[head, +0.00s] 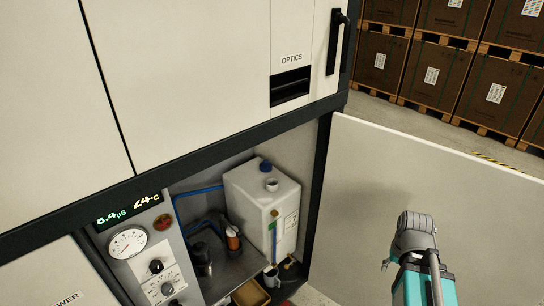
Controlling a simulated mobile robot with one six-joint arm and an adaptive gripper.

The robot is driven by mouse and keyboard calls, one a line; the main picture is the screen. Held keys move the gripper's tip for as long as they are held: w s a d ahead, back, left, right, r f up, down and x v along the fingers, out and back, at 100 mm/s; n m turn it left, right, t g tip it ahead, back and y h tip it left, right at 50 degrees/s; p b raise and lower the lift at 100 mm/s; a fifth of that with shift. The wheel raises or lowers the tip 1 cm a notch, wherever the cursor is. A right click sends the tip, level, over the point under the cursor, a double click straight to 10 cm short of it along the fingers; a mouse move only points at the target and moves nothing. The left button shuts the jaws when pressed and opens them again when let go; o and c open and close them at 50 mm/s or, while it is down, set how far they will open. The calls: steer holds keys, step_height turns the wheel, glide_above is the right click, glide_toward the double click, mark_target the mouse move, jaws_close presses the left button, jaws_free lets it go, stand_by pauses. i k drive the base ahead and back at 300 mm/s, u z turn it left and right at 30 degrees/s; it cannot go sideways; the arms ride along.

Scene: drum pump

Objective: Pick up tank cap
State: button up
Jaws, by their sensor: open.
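The white tank (257,209) stands inside the open lower bay of the cabinet. A round dark-blue cap (265,166) is on the tank's top, toward the back. I cannot tell whether it is seated on an opening or just resting there. In front of it, a short white neck (271,185) on the tank top looks open and uncapped. Part of my arm shows at the lower right, in front of the open door and well apart from the tank. My gripper's fingers do not show.
The open cabinet door (430,200) bounds the bay on the right. A gauge panel (146,250) stands to the left. Blue hoses and an orange-and-black filter part (233,238) sit left of the tank. The upper cabinet edge overhangs the bay. A small brown box (250,293) is below.

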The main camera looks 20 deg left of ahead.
mark_target(266, 167)
steer(key=u, duration=0.25)
steer(key=i, duration=0.75)
steer(key=u, duration=0.85)
steer(key=i, duration=0.45)
steer(key=u, duration=0.3)
steer(key=k, duration=0.9)
steer(key=u, duration=0.15)
steer(key=i, duration=0.45)
